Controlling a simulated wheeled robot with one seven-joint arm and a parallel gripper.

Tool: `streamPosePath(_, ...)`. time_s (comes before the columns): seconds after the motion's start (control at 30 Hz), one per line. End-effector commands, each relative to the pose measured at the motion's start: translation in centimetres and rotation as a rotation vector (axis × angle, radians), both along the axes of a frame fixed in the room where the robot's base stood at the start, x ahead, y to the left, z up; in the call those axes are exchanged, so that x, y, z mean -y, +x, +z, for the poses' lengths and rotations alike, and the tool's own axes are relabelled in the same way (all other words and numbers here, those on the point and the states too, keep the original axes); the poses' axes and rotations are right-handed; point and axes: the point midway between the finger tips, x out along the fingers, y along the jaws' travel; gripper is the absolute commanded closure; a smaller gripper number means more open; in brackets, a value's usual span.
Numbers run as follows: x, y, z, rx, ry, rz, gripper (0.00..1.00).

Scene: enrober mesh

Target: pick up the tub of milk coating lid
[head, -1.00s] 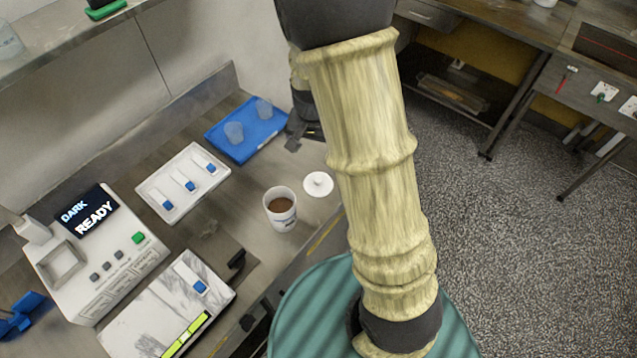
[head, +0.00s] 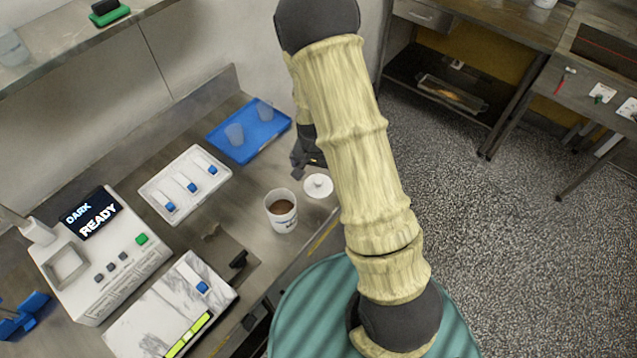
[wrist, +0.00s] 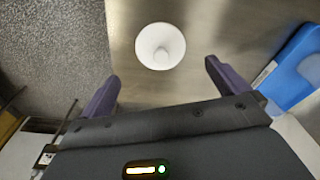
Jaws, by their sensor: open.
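The tub of milk coating lid (head: 318,186) is a round white disc with a small knob in its middle. It lies flat on the steel counter near its front edge, just right of an open white tub (head: 281,212) of brown coating. In the wrist view the lid (wrist: 160,46) is ahead of my gripper (wrist: 162,85), roughly centred between the two purple fingers and beyond their tips. My gripper is open and empty. In the head view my gripper (head: 308,165) is mostly hidden behind my arm, close behind the lid.
A blue tray (head: 222,150) with two clear cups stands behind the lid. A white tray (head: 160,204) with blue-tipped items lies to the left. A machine reading "DARK READY" (head: 110,262) and a marbled slab (head: 150,325) are at front left. Open floor lies right.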

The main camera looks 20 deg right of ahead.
Motion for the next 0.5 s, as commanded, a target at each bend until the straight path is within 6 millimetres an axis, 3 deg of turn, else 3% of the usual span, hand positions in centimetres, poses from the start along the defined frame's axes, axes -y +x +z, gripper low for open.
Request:
streamPosePath(0.2, 0.1, 0.2, -1.8, -0.001, 0.001, 0.000, 0.00)
streamPosePath(0.5, 0.1, 0.3, -2.0, 0.001, 0.000, 0.000, 0.00)
